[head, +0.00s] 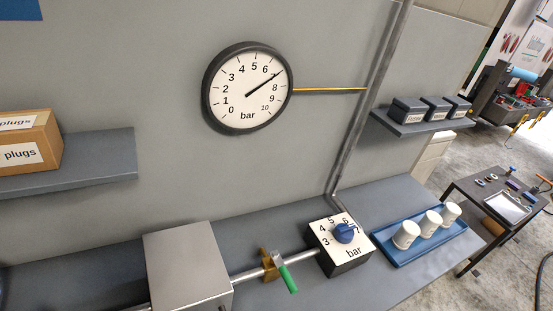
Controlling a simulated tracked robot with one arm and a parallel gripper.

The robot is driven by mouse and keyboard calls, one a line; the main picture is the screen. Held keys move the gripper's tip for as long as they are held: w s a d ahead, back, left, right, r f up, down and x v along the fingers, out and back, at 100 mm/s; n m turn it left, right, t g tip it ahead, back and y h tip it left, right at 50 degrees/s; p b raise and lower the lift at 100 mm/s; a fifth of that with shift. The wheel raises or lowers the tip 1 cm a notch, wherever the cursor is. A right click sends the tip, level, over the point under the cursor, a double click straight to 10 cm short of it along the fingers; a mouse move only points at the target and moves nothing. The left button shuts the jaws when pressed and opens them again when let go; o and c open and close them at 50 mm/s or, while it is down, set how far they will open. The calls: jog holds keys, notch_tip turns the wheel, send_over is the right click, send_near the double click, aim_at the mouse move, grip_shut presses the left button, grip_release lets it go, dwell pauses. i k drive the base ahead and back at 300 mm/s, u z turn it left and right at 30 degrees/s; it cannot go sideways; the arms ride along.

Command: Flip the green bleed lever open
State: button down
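The green bleed lever (288,278) sits on a brass valve (269,265) at the bottom middle of the head view. The valve is on a horizontal pipe (247,274) between a grey metal box and a regulator block. The lever hangs down and to the right, at a steep angle across the pipe. A round white pressure gauge (247,88) on the wall has its needle at about 7 bar. My gripper does not show in this view.
The grey box (187,267) stands left of the valve. The regulator block (341,262) with a blue knob (345,233) stands right of it. A blue tray (427,253) holds three white cylinders. A shelf with a "plugs" box (31,141) juts out at left.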

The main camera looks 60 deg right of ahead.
aim_at(278, 260)
jog(key=z, duration=1.9)
jog(key=k, duration=0.55)
jog(key=u, duration=0.6)
